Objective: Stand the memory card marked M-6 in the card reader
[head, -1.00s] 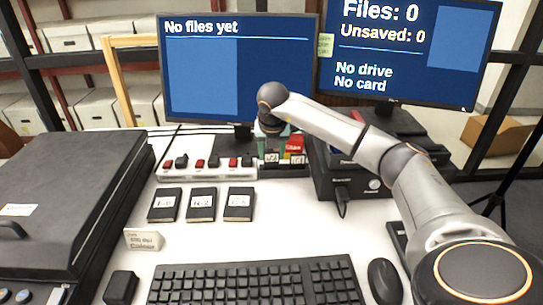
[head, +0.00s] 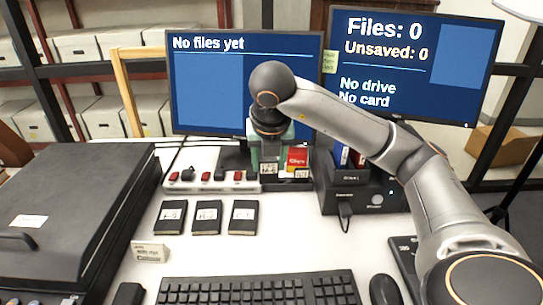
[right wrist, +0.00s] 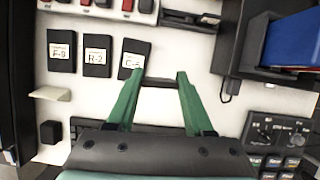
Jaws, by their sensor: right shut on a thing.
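My right gripper (head: 268,150) has green fingers and points down behind the desk's white strip. It is shut on a dark memory card (head: 268,153), upright, with a pale label too small to read. In the right wrist view the gripper (right wrist: 160,82) shows the card's dark edge (right wrist: 160,81) between its fingertips. I cannot tell whether the held card is clear of the holder. I cannot make out which black unit is the card reader. My left gripper is out of view.
A black drive dock (head: 350,195) with blue and red drives stands close right of the gripper. A white strip with red and black pieces (head: 210,187) lies left. Three black labelled cartridges (head: 207,217) lie in front.

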